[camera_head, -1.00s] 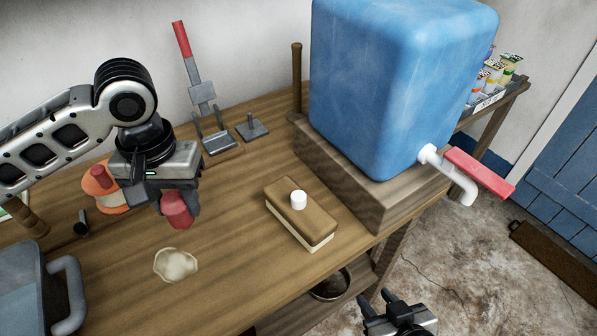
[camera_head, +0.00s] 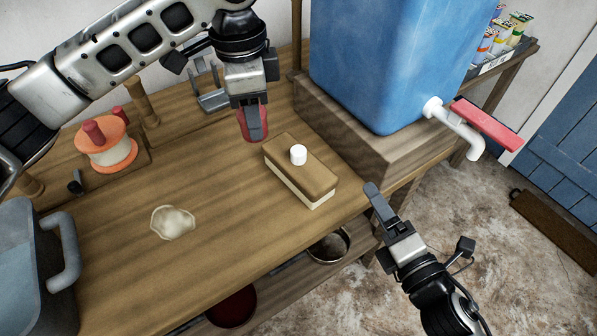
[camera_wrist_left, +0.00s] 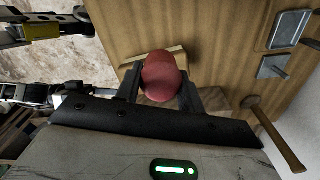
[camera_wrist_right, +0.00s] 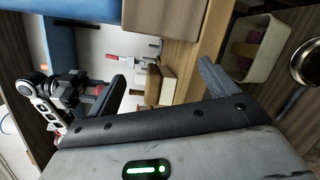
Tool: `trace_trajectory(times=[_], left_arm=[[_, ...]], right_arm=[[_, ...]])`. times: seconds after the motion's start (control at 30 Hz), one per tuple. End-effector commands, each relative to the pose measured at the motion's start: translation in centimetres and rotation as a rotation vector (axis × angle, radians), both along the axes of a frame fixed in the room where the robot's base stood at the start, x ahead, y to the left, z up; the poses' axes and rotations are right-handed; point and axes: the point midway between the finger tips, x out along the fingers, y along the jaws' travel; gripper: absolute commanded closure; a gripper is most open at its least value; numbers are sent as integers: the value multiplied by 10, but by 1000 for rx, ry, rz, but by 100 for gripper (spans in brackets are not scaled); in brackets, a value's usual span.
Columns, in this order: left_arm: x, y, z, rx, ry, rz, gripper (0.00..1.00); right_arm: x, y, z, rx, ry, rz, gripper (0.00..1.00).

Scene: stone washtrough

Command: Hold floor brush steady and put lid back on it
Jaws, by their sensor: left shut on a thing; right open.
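The floor brush (camera_head: 318,180) is a brown block with pale bristles below and a white knob (camera_head: 298,154) on top. It lies on the wooden bench, near the front edge. My left gripper (camera_head: 254,130) is shut on a red rounded piece, apparently the lid (camera_head: 242,124), which also shows in the left wrist view (camera_wrist_left: 162,77). It is held above the bench, just left of and behind the brush. My right gripper (camera_head: 377,200) is open and empty, to the right of the brush and apart from it. The brush shows between its fingers in the right wrist view (camera_wrist_right: 152,84).
A blue tank (camera_head: 395,60) on a wooden block (camera_head: 360,150) stands behind and right of the brush. Its tap has a red handle (camera_head: 487,123). An orange spool (camera_head: 105,145), a pale blob (camera_head: 172,222) and a grey basin (camera_head: 25,260) are at left.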

Motion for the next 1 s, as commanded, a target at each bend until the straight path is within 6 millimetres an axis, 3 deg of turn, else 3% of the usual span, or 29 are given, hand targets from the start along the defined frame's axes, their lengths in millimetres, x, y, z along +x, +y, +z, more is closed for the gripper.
trace_trajectory(times=[0.1,0.2,0.4,0.83,1.0], left_arm=[[6,-30,6,6,-12,-301,84],[9,-48,11,14,-18,-509,84],[11,-68,18,25,-23,-760,84],[11,-71,19,27,-22,-811,84],[11,-71,19,26,-22,-810,84]], right_arm=[[-1,17,6,-376,-224,120,15],[-4,29,7,-632,-381,202,15],[-10,43,3,-938,-575,298,15],[-11,46,3,-998,-613,317,15],[-2,53,3,-996,-615,316,15]])
